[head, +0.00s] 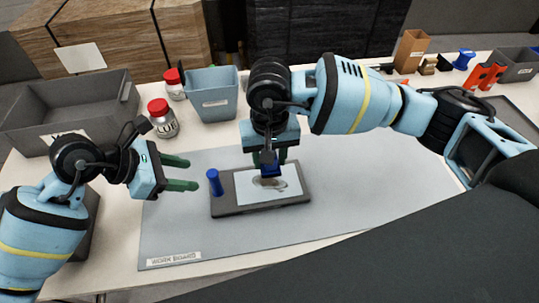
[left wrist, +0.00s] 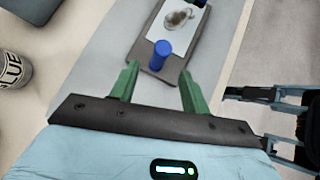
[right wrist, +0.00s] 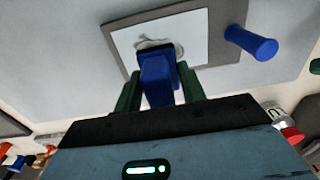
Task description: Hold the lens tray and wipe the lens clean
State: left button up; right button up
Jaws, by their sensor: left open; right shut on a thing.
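The lens tray (head: 225,209) is a dark grey plate lying on the work board. A blue upright peg (head: 214,182) stands at its left end. A white lens panel (head: 290,185) with a grey-brown smudge (left wrist: 178,18) lies on the tray. My right gripper (right wrist: 160,85) is shut on a blue wiper block (right wrist: 157,80), held down over the smudge; the block appears to touch the panel, partly hiding the smudge. My left gripper (head: 193,174) is open and empty, left of the peg, its green fingers pointing at it. The peg (left wrist: 159,55) shows ahead of those fingers in the left wrist view.
A grey bin (head: 70,112) stands at the left, beside two red-capped glue jars (head: 162,122) and a blue-grey bin (head: 212,95). Small orange and blue parts (head: 485,77) lie at the back right. The work board (head: 340,215) is clear right of the tray.

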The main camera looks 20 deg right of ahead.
aim_at(214, 181)
pick_arm(q)
jog(key=shift+f, duration=0.2)
jog(key=shift+f, duration=0.1)
jog(key=shift+x, duration=4.35)
jog(key=shift+f, duration=0.1)
jog(key=shift+c, duration=0.5)
jog(key=shift+a, duration=0.1)
grip_shut()
